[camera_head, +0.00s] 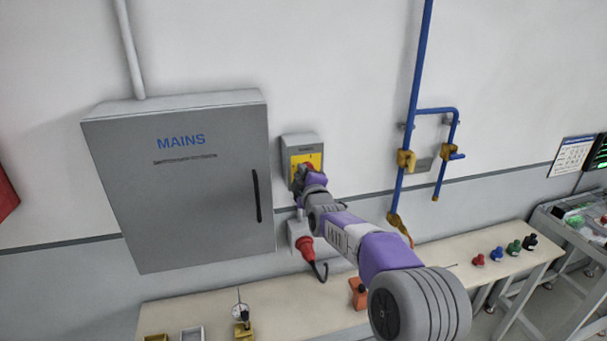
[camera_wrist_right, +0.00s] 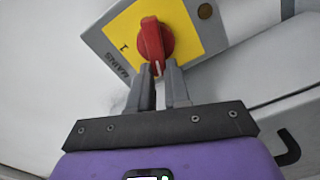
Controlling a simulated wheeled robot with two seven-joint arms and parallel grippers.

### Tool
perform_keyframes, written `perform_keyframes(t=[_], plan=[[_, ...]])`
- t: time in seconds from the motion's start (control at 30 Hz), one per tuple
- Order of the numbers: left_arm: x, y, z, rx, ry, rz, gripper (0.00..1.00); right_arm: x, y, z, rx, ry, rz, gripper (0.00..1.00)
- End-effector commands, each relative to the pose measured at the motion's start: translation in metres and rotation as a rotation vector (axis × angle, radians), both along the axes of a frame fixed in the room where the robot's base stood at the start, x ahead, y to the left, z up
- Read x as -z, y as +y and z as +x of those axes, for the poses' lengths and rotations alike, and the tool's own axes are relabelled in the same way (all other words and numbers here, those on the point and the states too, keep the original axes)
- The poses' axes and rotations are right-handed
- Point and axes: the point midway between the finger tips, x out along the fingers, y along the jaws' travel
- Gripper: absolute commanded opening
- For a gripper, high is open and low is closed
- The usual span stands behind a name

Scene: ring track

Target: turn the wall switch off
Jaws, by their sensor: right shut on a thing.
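The wall switch (camera_head: 301,147) is a grey box with a yellow plate, mounted on the wall right of the MAINS cabinet. In the right wrist view its red rotary knob (camera_wrist_right: 153,42) stands on the yellow plate (camera_wrist_right: 187,26), beside a mark "I". A white line on the knob's handle points down towards my gripper. My right gripper (camera_wrist_right: 161,75) is at the knob, its two grey fingers shut on the near end of the handle. In the head view my right gripper (camera_head: 303,180) and arm cover the lower part of the switch. My left gripper is in neither view.
The grey MAINS cabinet (camera_head: 180,195) is close on the left. A red plug (camera_head: 306,246) hangs below the switch. Blue pipes (camera_head: 408,100) with yellow valves run on the right. A bench (camera_head: 285,312) with small parts stands below.

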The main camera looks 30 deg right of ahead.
Motion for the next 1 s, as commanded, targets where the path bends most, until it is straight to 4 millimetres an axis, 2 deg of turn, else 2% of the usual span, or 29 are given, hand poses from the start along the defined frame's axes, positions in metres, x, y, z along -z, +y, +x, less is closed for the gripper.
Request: perform_keyframes(t=[0.43,1.0], plan=[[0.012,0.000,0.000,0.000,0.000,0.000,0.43,0.008,0.002,0.001,-0.001,0.071,-0.297,0.00],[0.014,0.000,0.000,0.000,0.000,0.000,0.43,0.010,0.002,0.001,0.000,0.091,-0.378,0.00]])
